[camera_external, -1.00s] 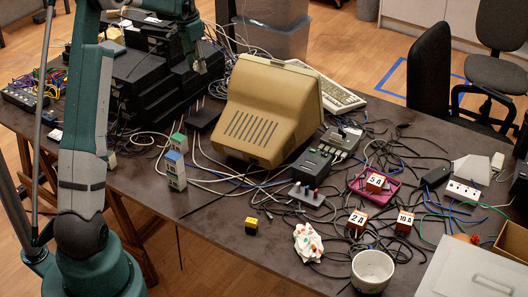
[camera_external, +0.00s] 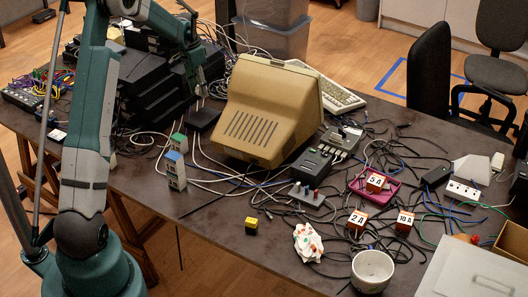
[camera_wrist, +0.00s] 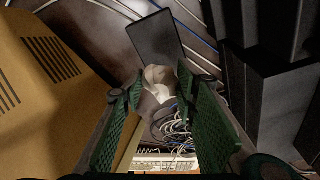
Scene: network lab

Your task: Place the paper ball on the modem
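My gripper (camera_wrist: 157,88) points down in the wrist view, its two green fingers closed in on a small crumpled whitish paper ball (camera_wrist: 159,76). In the external view my gripper (camera_external: 200,92) is at the back left, above the modem, and the ball is too small there to make out clearly. The modem (camera_external: 202,118) is a flat dark box with thin upright antennas, between the black stack and the beige monitor. It shows as a dark rectangle (camera_wrist: 155,36) past the ball in the wrist view. The ball appears above it, apart from its top.
The beige monitor (camera_external: 262,110) stands right of the modem. A stack of black boxes (camera_external: 150,85) rises close on the left. Loose cables cover much of the table. A white crumpled thing with coloured spots (camera_external: 308,242) and a white bowl (camera_external: 372,270) lie near the front.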

